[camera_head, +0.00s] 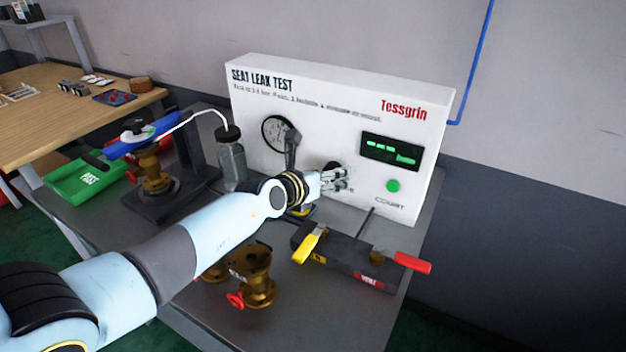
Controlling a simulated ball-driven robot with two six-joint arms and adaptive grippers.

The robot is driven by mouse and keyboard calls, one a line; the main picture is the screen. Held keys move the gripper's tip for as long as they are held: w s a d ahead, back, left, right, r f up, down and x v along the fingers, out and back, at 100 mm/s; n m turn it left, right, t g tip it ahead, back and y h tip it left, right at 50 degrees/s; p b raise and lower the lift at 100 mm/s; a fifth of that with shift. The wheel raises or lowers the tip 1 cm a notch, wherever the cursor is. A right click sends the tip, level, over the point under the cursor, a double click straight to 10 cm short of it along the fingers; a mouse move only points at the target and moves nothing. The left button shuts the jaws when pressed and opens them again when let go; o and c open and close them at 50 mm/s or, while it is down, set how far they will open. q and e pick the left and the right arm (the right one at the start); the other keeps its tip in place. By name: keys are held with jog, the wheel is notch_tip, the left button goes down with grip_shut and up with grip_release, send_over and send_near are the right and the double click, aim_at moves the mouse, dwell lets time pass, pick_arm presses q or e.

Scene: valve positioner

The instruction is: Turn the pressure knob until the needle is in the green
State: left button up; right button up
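The white test panel (330,90) marked "SEAT LEAK TEST" stands on a grey bench. Its round pressure gauge (272,133) has a dark rim and is partly covered by a part of my arm. The needle and any green band are too small and hidden to read. A dark knob (333,166) shows on the panel, mostly behind my fingers. My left gripper (342,180) is at the panel front, right over the knob. I cannot tell whether its fingers touch or close on the knob. My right gripper is not in view.
A green-lit display (391,151) and a green button (393,186) are right of the gripper. Below are a dark block with yellow (309,246) and red (413,262) handles, and brass valves (252,275). A glass bottle (231,162) stands left of the gauge.

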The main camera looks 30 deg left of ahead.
pick_arm(q)
jog(key=v, duration=1.1)
